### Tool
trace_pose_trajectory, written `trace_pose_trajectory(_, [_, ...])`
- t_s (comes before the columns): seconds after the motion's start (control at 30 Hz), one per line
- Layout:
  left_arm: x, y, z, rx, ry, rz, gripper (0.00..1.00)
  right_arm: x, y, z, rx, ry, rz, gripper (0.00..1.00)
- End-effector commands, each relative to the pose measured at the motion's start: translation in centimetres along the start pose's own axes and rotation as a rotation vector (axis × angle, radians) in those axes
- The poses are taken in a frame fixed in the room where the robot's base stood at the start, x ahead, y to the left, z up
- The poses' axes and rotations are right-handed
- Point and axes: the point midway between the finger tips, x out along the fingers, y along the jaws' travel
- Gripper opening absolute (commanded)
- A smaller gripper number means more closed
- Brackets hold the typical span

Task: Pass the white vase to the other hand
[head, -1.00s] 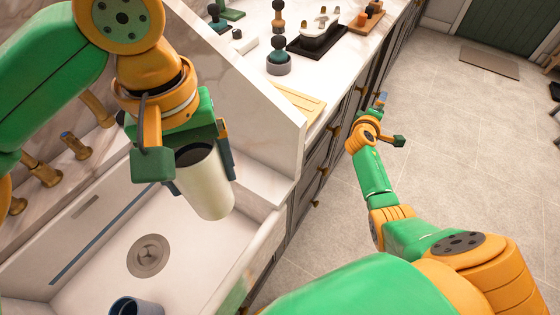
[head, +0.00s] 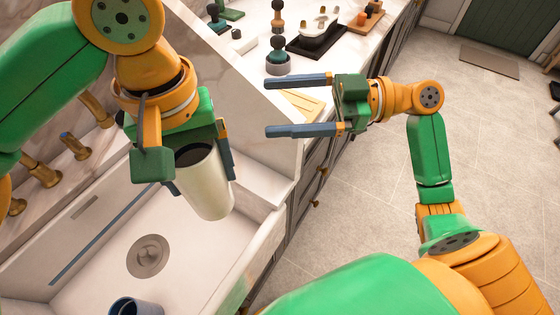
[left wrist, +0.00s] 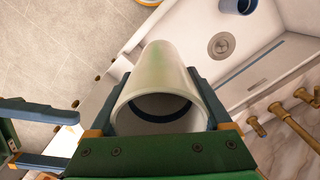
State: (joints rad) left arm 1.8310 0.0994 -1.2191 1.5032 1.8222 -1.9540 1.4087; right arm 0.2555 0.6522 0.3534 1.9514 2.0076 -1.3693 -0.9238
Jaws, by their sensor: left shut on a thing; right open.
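The white vase (head: 208,187) is a tall, pale cylinder with a dark opening, tilted a little, held above the sink. My left gripper (head: 200,182) is shut on it, with a finger on either side near its open end. In the left wrist view the vase (left wrist: 162,75) lies between the two fingers, its open end towards the camera. My right gripper (head: 268,107) is open and empty, its fingers pointing left, up and to the right of the vase and apart from it. Its fingers also show at the left edge of the left wrist view (left wrist: 72,140).
The white sink (head: 95,262) with its drain lies below the vase, and a dark blue cup (head: 135,306) stands in it. Brass taps (head: 75,145) line the left wall. The counter behind holds a black tray (head: 316,42), a wooden board (head: 302,104) and brushes. Open floor lies right.

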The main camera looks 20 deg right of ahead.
Motion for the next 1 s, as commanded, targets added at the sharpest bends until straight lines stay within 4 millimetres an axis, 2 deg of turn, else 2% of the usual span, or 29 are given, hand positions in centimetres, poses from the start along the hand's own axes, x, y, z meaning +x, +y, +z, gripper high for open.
trace_pose_trajectory(0.03, [0.0,0.0,0.0,0.0,0.0,0.0,0.05,0.2,-2.7,0.8,0.032,0.019,-0.076,1.0])
trace_pose_trajectory(0.1, [0.0,0.0,0.0,0.0,0.0,0.0,0.05,0.6,-5.4,1.8,0.076,0.042,-0.15,1.0])
trace_pose_trajectory(0.23, [0.0,0.0,0.0,0.0,0.0,0.0,0.05,1.1,-8.0,3.2,0.134,0.058,-0.209,1.0])
trace_pose_trajectory(0.47, [0.0,0.0,0.0,0.0,0.0,0.0,0.05,1.7,-8.6,3.4,0.148,0.063,-0.221,1.0])
trace_pose_trajectory(0.57, [0.0,0.0,0.0,0.0,0.0,0.0,0.05,3.4,-9.0,3.3,0.148,0.062,-0.223,1.0])
trace_pose_trajectory(0.8, [0.0,0.0,0.0,0.0,0.0,0.0,0.05,9.3,-10.2,2.8,0.148,0.065,-0.22,1.0])
trace_pose_trajectory(1.0, [0.0,0.0,0.0,0.0,0.0,0.0,0.05,12.3,-10.8,2.6,0.151,0.063,-0.217,1.0])
